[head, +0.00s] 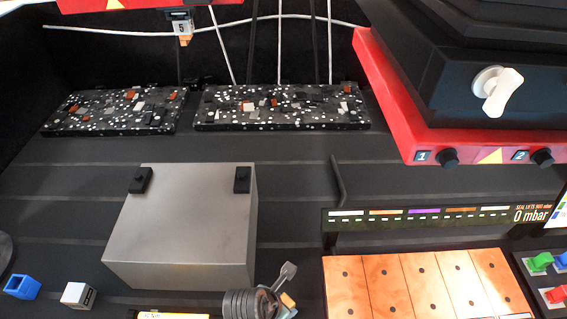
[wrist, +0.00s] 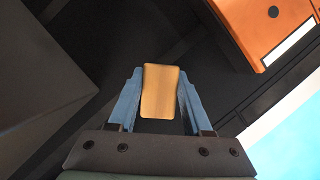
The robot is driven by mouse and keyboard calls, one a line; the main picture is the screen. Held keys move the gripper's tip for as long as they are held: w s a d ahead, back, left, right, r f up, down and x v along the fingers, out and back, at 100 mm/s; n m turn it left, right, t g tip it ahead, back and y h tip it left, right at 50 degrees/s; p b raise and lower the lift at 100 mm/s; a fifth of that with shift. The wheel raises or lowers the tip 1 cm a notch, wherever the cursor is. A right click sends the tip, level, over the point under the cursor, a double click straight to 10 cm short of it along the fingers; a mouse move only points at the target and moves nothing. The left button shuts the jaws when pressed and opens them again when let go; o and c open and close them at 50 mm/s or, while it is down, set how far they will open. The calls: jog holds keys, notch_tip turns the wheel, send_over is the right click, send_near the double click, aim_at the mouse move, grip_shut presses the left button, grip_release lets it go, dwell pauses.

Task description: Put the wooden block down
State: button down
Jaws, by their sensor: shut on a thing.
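My gripper (wrist: 159,100) shows in the wrist view with its two blue fingers on either side of the wooden block (wrist: 160,90), shut on it. The block is pale orange-brown and sits between the fingertips. Dark surface shows around it in the wrist view; whether the block touches it I cannot tell. In the head view my gripper (head: 284,308) is at the bottom edge, mostly cut off, and a small part of the wooden block (head: 288,300) shows there.
A grey metal box (head: 185,230) stands left of my gripper. Copper plates (head: 420,285) lie to the right. A blue cup-like piece (head: 22,286) and a white cube (head: 78,295) are at the lower left. Two speckled black boards (head: 282,113) lie behind.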

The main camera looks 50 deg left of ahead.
jog(key=shift+c, duration=1.7)
grip_release()
jog(key=shift+f, duration=0.1)
jog(key=v, duration=1.2)
jog(key=shift+w, duration=0.1)
